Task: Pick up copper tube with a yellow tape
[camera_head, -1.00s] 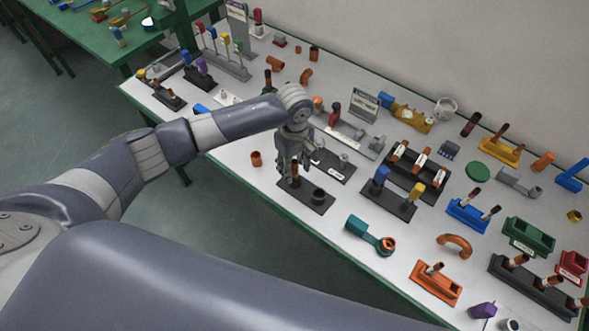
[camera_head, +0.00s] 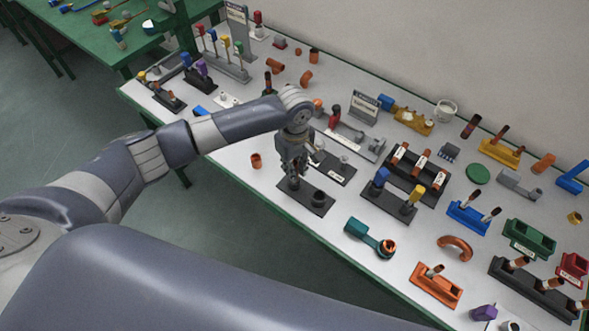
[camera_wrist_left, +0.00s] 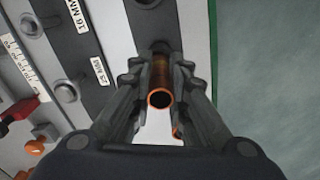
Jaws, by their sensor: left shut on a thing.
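My left gripper (camera_head: 293,170) is shut on a copper tube and points down just above a black two-socket stand (camera_head: 306,198) near the table's front edge. In the left wrist view the copper tube (camera_wrist_left: 160,97) sits between the two fingers, its open round end toward the camera. In the head view the fingers hide most of the tube. The stand's near socket (camera_head: 319,197) looks empty. My right gripper is not in view.
A grey stand with labels (camera_head: 333,166) is just behind. A black rack with blue and yellow pieces (camera_head: 394,199) is to the right. An orange coupling (camera_head: 256,160) stands to the left. Bare white table lies in front, bounded by the green edge.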

